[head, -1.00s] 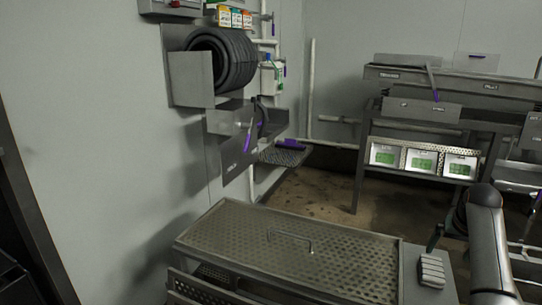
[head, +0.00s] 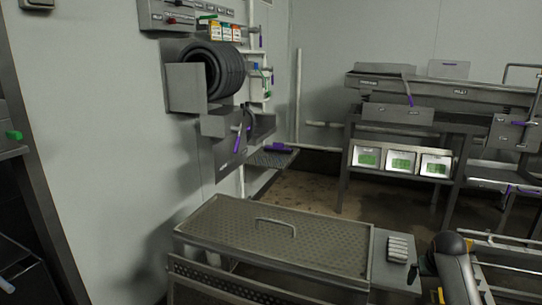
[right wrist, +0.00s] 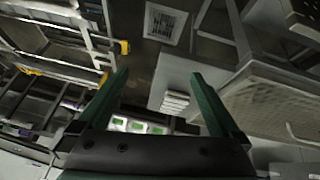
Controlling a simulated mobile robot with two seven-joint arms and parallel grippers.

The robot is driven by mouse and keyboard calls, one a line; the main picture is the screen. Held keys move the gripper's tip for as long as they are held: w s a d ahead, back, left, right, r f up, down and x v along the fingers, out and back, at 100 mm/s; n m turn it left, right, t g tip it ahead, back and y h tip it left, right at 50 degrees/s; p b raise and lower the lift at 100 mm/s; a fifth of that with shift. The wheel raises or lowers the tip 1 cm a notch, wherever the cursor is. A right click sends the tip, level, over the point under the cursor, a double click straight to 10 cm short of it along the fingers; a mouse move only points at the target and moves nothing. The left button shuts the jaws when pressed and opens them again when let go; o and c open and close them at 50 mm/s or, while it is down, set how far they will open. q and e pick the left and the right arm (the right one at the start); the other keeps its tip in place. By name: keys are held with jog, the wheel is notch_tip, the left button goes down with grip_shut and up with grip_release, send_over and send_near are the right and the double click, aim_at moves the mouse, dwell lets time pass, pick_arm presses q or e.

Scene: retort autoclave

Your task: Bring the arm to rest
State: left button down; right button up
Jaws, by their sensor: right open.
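My right arm comes in at the lower right of the head view, and its dark green finger (head: 412,274) shows only in part beside the grey side plate of the perforated table. In the right wrist view my right gripper (right wrist: 160,74) shows two green fingers spread wide apart. Nothing is between them. The fingers hang in free air, and the floor and equipment lie beyond them. My left gripper is not in view.
A perforated lid with a handle (head: 270,245) covers the table in front, next to a stack of light bars (head: 398,248). A bench with green display panels (head: 402,160) stands at the back right. A rack (right wrist: 75,40) with yellow clips is close to the right gripper.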

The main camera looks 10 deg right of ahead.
jog(key=s+a+f+n+t+y+p, duration=0.1)
jog(key=s+a+f+n+t+p, duration=0.3)
jog(key=s+a+f, duration=0.9)
pick_arm(q)
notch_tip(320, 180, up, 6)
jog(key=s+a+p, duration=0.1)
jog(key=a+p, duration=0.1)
jog(key=p, duration=0.2)
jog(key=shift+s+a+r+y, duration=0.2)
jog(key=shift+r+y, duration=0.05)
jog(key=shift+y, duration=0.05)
pick_arm(e)
jog(key=s+a+r+n+y, duration=0.2)
jog(key=s+a+y, duration=0.2)
jog(key=s+a, duration=1.1)
jog(key=a, duration=0.3)
jog(key=shift+s+a+r+n+t+y, duration=0.25)
jog(key=shift+s+r+n+t+y, duration=0.05)
jog(key=shift+y, duration=0.1)
